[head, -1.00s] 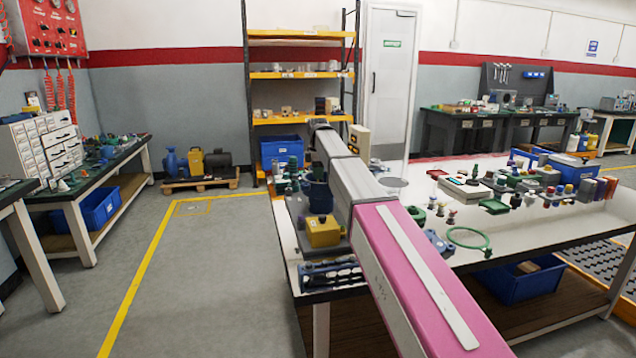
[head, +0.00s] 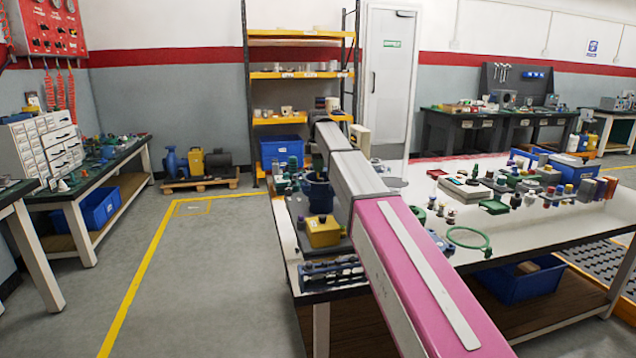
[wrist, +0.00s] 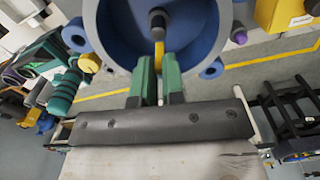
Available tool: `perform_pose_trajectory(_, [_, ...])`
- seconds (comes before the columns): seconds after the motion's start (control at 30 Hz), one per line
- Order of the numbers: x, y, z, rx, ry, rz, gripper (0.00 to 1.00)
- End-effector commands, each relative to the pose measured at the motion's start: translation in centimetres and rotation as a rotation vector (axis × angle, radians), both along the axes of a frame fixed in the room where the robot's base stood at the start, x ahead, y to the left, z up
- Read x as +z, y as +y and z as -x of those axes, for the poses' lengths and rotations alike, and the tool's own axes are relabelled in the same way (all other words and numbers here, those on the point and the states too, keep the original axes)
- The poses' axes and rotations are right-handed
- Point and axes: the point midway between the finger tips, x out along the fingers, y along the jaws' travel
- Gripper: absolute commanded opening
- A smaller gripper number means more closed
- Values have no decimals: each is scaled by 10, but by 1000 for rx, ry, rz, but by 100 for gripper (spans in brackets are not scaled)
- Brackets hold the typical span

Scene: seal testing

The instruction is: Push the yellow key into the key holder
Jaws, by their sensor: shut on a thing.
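In the wrist view my gripper (wrist: 158,82) has green fingers, shut on the narrow yellow key (wrist: 158,55). The key shows just beyond the fingertips and meets a dark rounded piece (wrist: 158,18). I cannot tell whether this piece is the key holder, or how deep the key sits. Both lie in front of a wide blue round housing (wrist: 112,38). In the head view a dark blue vessel (head: 319,193) stands on the near left of the table; my arm hides my gripper and the key there.
A yellow box-like unit (head: 323,231) stands close in front of the vessel. A dark rack (head: 332,272) lies at the table's front edge. A green ring (head: 468,238) and several small parts lie to the right on the white table (head: 535,232). The floor at left is clear.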

Motion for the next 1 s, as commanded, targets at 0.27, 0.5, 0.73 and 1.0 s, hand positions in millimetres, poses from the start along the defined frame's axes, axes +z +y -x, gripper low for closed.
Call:
perform_pose_trajectory(0.27, [15,0,0,0,0,0,0])
perform_pose_trajectory(0.5, [27,0,0,0,0,0,0])
perform_pose_trajectory(0.73, [38,0,0,0,0,0,0])
perform_pose_trajectory(1.0, [40,0,0,0,1,0,0])
